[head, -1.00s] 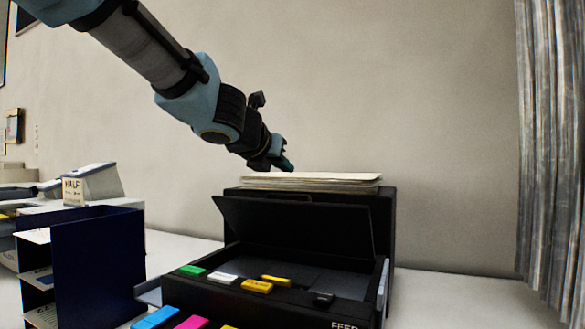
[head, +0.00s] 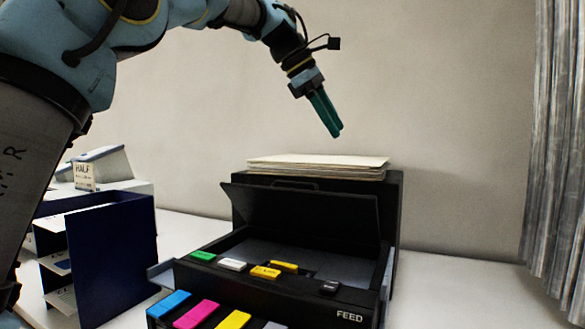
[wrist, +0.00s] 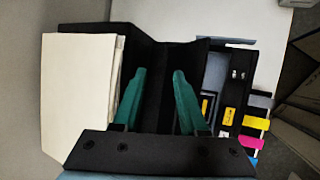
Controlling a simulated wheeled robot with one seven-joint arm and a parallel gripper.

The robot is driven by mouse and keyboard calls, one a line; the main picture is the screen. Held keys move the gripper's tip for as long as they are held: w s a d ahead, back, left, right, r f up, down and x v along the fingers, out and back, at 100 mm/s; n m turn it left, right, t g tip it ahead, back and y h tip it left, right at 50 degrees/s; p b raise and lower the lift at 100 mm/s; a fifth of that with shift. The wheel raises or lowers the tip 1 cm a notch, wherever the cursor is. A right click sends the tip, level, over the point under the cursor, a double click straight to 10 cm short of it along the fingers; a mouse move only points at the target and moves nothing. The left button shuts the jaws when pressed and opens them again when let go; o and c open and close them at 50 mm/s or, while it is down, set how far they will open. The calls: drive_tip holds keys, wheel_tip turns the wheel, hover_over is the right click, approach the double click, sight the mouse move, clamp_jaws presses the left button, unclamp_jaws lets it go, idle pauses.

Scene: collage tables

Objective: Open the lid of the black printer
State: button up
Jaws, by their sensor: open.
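The black printer (head: 330,304) stands on the white table, with its lid (head: 300,214) tilted up and leaning back, so the inside tray (head: 315,267) shows. The lid also shows in the wrist view (wrist: 180,75), behind and between the fingers. My gripper (head: 336,134) has green fingers pointing down, above the back of the printer and clear of the lid. In the wrist view my gripper (wrist: 162,78) is open with nothing between its fingers.
A stack of paper (head: 318,163) lies on the printer's rear top. A dark blue shelf unit (head: 118,258) stands close at the left. Coloured blocks (head: 196,314) line the printer's front. A grey curtain (head: 555,150) hangs at the right.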

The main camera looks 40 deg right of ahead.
drive_tip(key=w+a+t+y, duration=0.3)
drive_tip(key=w+a+y, duration=0.2)
drive_tip(key=w+a, duration=0.15)
drive_tip(key=f, duration=0.3)
drive_tip(key=w+d+f, duration=0.1)
drive_tip(key=f, duration=0.7)
drive_tip(key=shift+w+d+f+p, duration=0.15)
drive_tip(key=shift+w+d+p, duration=0.15)
drive_tip(key=shift+d, duration=0.1)
clamp_jaws()
idle(0.7)
